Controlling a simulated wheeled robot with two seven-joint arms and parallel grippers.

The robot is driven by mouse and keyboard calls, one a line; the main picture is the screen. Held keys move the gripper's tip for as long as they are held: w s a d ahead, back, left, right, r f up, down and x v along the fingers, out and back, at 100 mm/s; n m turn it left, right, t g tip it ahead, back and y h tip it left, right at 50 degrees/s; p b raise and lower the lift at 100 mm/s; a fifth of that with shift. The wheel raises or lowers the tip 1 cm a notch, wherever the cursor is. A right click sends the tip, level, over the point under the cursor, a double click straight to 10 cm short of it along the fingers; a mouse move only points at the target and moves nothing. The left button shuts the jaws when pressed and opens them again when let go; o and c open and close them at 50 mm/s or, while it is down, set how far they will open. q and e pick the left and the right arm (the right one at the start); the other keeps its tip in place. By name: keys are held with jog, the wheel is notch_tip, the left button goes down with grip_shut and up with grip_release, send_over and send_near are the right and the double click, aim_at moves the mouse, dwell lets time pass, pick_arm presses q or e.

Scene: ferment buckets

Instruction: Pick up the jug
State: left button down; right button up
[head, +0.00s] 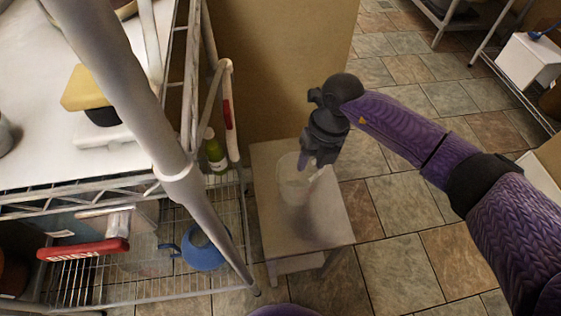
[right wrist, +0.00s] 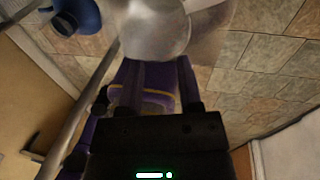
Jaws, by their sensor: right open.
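A clear, see-through jug (head: 291,187) stands upright on a small pale stool (head: 325,222) in the head view. In the right wrist view the jug (right wrist: 155,30) is at the top, just beyond the fingertips. My right gripper (head: 314,163) is open, pointing down at the jug's right rim in the head view. In the right wrist view the gripper's two fingers (right wrist: 158,75) are apart, with nothing clearly held between them. I cannot tell whether a finger touches the jug. My left gripper is not in view.
A wire rack (head: 225,205) stands left of the stool, holding a green bottle (head: 215,153) and a blue handled vessel (head: 203,252). A grey post crosses in front. A brown cabinet (head: 275,60) stands behind the stool. Tiled floor (head: 400,265) is open to the right.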

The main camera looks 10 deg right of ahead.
aim_at(313, 179)
jog(key=shift+w+d+r+h, duration=0.15)
jog(key=shift+w+d+h, duration=0.55)
jog(key=shift+d, duration=0.1)
jog(key=shift+d+f+t+b, duration=0.1)
jog(key=shift+f+t+b, duration=0.2)
jog(key=shift+f+b, duration=0.1)
notch_tip(313, 179, down, 8)
jog(key=b, duration=0.6)
jog(key=shift+w+f, duration=0.1)
jog(key=shift+w, duration=0.05)
jog(key=shift+f, duration=0.4)
jog(key=shift+r, duration=0.3)
jog(key=c, duration=0.5)
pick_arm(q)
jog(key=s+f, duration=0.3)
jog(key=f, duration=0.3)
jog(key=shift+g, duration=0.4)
pick_arm(e)
grip_shut()
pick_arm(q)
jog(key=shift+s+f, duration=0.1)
